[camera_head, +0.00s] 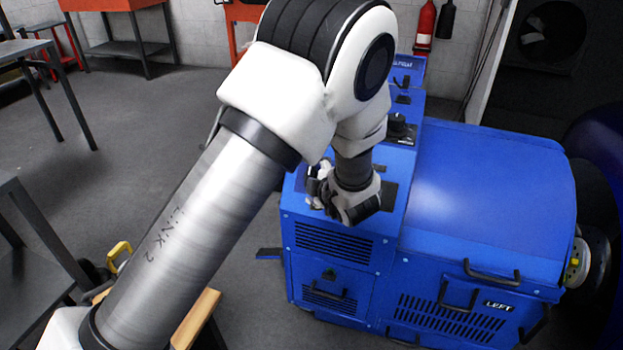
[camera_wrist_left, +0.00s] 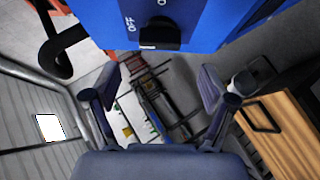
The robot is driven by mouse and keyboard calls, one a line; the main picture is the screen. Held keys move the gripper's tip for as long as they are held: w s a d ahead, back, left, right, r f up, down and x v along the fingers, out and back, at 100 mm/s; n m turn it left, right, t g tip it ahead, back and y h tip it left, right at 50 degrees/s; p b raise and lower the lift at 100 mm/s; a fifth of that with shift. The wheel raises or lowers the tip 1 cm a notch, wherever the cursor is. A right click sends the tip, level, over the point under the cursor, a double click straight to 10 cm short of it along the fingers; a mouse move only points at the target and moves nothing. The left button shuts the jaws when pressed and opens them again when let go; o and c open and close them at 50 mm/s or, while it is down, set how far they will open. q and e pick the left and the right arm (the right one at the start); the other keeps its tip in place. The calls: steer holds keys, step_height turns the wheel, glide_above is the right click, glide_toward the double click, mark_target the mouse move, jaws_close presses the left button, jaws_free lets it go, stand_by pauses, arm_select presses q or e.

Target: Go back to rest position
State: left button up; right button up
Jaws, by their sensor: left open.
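My left arm comes in from the lower left in the head view and reaches over the blue dynamometer unit (camera_head: 480,200). Its gripper (camera_head: 345,205) is at the unit's left section, above the vented front panel, partly hidden by its own wrist. In the left wrist view the two fingers stand apart with nothing between them, so the gripper (camera_wrist_left: 155,95) is open and empty. A black rotary knob (camera_wrist_left: 160,33) with an OFF label shows on a blue panel beyond the fingertips, apart from them. My right gripper is not in view.
The side panel marked LEFT (camera_head: 497,306) has black handles, and a hub (camera_head: 578,262) sticks out at its right. Grey tables (camera_head: 75,95) stand at the left. A red fire extinguisher (camera_head: 425,25) hangs at the back wall. The grey floor (camera_head: 150,130) between is mostly clear.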

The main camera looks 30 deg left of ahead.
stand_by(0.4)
arm_select(q)
steer(key=s+d+f+m+g+h, duration=0.1)
steer(key=s+f+m+g+h, duration=0.35)
steer(key=s+f, duration=0.8)
steer(key=s+f+m+g+h, duration=0.1)
steer(key=s+f+m, duration=0.75)
steer(key=f, duration=0.65)
steer(key=s+d+f+m+g+h, duration=0.15)
steer(key=s+d+m+h, duration=0.35)
steer(key=s+d+m, duration=0.5)
step_height(320, 180, up, 18)
steer(key=s+a+m+p, duration=0.1)
steer(key=s+p, duration=0.1)
steer(key=p, duration=1.5)
steer(key=shift+a+g+y+p, duration=0.3)
steer(key=shift+a+y+p, duration=0.05)
steer(key=shift+a+p, duration=0.05)
